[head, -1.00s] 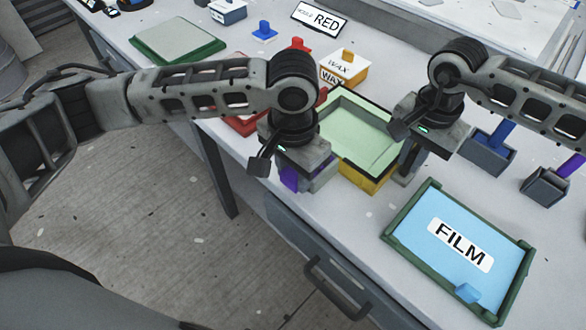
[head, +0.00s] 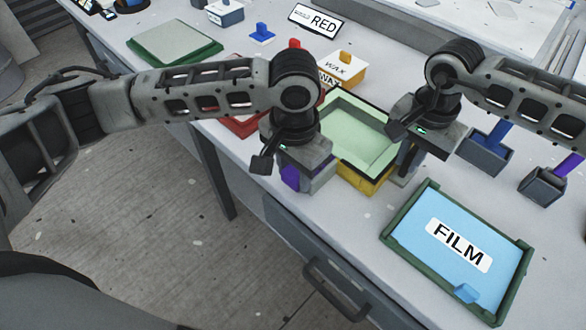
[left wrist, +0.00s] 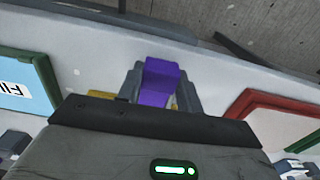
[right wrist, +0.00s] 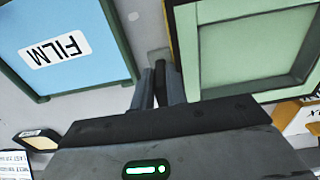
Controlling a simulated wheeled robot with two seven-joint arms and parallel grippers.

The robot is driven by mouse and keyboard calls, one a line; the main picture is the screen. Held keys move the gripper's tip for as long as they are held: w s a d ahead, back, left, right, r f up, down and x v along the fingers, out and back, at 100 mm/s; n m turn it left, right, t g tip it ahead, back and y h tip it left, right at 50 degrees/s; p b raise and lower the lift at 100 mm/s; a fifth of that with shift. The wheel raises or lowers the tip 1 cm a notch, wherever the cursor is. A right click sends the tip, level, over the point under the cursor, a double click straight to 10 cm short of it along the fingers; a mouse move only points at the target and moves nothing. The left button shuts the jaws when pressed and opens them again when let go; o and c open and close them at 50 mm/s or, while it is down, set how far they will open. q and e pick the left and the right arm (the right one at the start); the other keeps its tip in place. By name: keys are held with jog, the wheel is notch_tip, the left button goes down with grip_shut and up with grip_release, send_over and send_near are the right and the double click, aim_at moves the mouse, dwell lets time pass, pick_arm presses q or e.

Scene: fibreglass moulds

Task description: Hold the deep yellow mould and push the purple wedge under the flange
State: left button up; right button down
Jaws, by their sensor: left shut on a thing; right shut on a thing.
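The deep yellow mould (head: 362,178) has a pale green inside and sits near the table's front edge. Its flange also shows in the right wrist view (right wrist: 187,45). My left gripper (head: 305,180) is at the mould's left front side, shut on the purple wedge (head: 290,176). In the left wrist view the wedge (left wrist: 160,82) lies between the grey fingers, with bits of yellow beside it. Whether the wedge touches the flange is hidden.
A blue FILM tray (head: 455,278) with a green frame lies right of the mould. A red mould (head: 238,124) stands close behind my left arm. An orange WAX box (head: 345,72) is behind the mould. Grey holders (head: 486,153) stand to the right.

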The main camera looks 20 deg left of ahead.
pick_arm(q)
jog(key=shift+w+d, duration=0.25)
jog(key=shift+w, duration=0.15)
dwell(0.7)
jog(key=shift+s+a, duration=0.1)
jog(key=shift+s, duration=0.1)
jog(key=shift+s+a, duration=0.3)
jog(key=shift+s, duration=0.2)
jog(key=shift+s+f, duration=0.1)
dwell(0.7)
jog(key=shift+w+d, duration=0.2)
jog(key=shift+w, duration=0.2)
dwell(0.8)
jog(key=shift+s+a+f, duration=0.2)
jog(key=shift+s+a, duration=0.15)
jog(key=shift+s, duration=0.2)
dwell(1.1)
jog(key=shift+w+d, duration=0.25)
jog(key=shift+w, duration=0.25)
dwell(0.5)
jog(key=o, duration=1.1)
jog(key=shift+c, duration=0.2)
jog(key=shift+r, duration=0.1)
